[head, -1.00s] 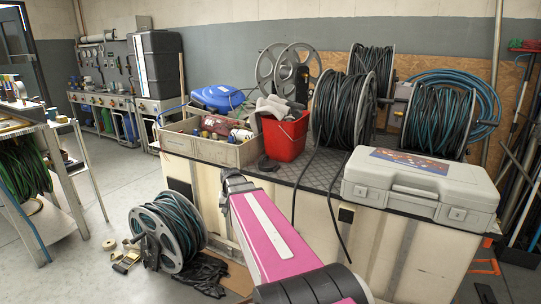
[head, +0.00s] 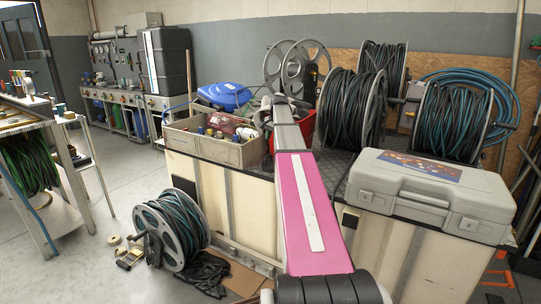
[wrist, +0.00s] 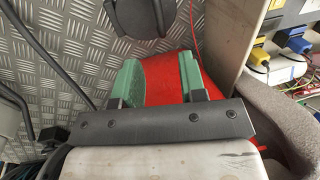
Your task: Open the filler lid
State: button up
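I cannot make out for certain which thing is the filler lid. A blue rounded, lid-like object (head: 225,95) lies at the back left of the workbench in the head view. My gripper (wrist: 158,79) shows in the wrist view with its two green fingertips well apart. The red bucket (wrist: 165,77) lies beyond and between the fingers; I see no grip on it. In the head view my pink arm reaches over the bench and hides most of the bucket (head: 306,126) and the fingers.
An open box of parts (head: 212,146) stands left of my arm. Large hose reels (head: 352,108) stand behind on the right, and a grey case (head: 432,192) lies at the front right. A floor reel (head: 172,229) sits at the left.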

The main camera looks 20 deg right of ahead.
aim_at(269, 157)
jog(key=f, duration=0.3)
jog(key=w+f, duration=0.1)
jog(key=f, duration=0.2)
jog(key=a+f, duration=0.1)
jog(key=f, duration=0.2)
jog(key=shift+w+a+f, duration=0.1)
jog(key=shift+w+f, duration=0.05)
jog(key=shift+w, duration=0.1)
grip_shut()
